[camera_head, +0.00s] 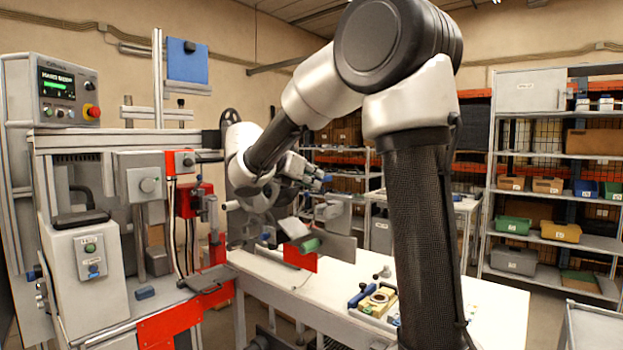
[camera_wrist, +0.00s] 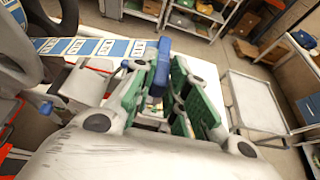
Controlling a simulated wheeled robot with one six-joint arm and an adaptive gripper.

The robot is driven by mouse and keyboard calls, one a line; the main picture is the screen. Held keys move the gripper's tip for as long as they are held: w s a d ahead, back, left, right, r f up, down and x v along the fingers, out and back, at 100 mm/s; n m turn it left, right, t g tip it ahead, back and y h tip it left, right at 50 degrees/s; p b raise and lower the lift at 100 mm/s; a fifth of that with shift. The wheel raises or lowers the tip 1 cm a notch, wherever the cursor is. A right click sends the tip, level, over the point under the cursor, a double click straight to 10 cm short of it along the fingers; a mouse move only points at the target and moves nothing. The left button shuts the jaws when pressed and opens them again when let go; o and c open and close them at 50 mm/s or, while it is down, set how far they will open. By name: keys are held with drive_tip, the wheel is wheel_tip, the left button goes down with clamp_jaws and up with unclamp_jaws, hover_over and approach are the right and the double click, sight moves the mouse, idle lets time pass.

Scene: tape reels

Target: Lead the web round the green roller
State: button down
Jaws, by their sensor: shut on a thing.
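The web (camera_wrist: 85,47) is a blue and white printed strip. In the wrist view it runs from the reel side at the left to a blue tab (camera_wrist: 160,72) between my fingers. My gripper (camera_wrist: 164,62), with green finger parts, is shut on this blue tab. In the head view my gripper (camera_head: 308,176) is above the white table, with a bit of blue at its tip. The green roller (camera_head: 310,245) sits on a red bracket at the table's left part, below my gripper and apart from it. I cannot make out the roller in the wrist view.
The machine with its control box (camera_head: 68,92) stands at the left. On the white table (camera_head: 480,310) lies a small fixture (camera_head: 375,300) with blue and yellow parts. Shelves (camera_head: 550,180) stand at the back right. A grey cart (camera_wrist: 255,100) shows right in the wrist view.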

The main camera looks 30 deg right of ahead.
drive_tip(key=shift+f, duration=2.8)
